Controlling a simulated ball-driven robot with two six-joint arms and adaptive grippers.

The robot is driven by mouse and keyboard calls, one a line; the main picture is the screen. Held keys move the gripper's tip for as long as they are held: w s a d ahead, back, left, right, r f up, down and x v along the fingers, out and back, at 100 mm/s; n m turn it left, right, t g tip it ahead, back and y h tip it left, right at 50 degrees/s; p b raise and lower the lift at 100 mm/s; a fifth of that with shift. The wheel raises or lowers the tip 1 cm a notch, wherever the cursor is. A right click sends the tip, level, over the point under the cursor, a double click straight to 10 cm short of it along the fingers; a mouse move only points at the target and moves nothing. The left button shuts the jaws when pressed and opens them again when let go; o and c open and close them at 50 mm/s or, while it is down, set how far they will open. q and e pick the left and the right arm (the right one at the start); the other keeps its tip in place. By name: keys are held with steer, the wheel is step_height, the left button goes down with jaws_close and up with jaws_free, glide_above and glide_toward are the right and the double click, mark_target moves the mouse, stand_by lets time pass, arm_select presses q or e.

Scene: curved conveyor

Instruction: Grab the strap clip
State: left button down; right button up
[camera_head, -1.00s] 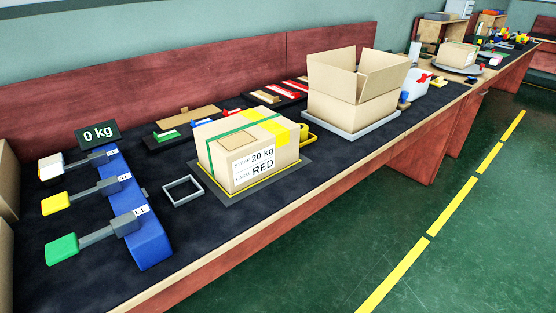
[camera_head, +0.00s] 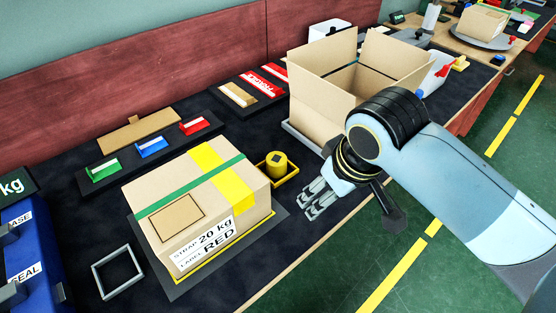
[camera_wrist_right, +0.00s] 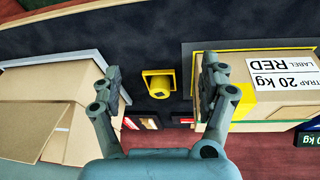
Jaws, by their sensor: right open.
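A small yellow round piece with a dark square on top (camera_head: 277,164) sits in a shallow yellow tray (camera_head: 289,178) just right of the strapped carton; it may be the strap clip. My right gripper (camera_head: 312,200) is open and empty, in front of and to the right of that tray. In the right wrist view the yellow piece (camera_wrist_right: 158,87) shows between the two spread fingers (camera_wrist_right: 160,70), apart from both. The carton (camera_head: 200,205) has a green strap, yellow tape and a label reading 20 kg and RED. My left gripper is not in view.
An open carton (camera_head: 325,105) stands behind my right arm. A black rack (camera_head: 150,152) with green, blue and red pieces lies behind the strapped carton. A grey square frame (camera_head: 118,272) lies at front left. The table's front edge runs below my gripper.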

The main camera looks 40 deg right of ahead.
mark_target(276, 158)
steer(key=w+d+m, duration=0.1)
steer(key=w+m, duration=0.2)
steer(key=w, duration=1.3)
steer(key=x, duration=0.5)
steer(key=shift+w+f, duration=0.15)
steer(key=shift+f, duration=0.1)
steer(key=x, duration=0.2)
steer(key=b+x, duration=0.1)
steer(key=x, duration=0.2)
steer(key=shift+w+d+f, duration=0.2)
steer(key=shift+w+d, duration=0.05)
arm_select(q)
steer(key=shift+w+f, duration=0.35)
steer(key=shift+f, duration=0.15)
arm_select(e)
steer(key=shift+r, duration=0.1)
steer(key=c, duration=1.4)
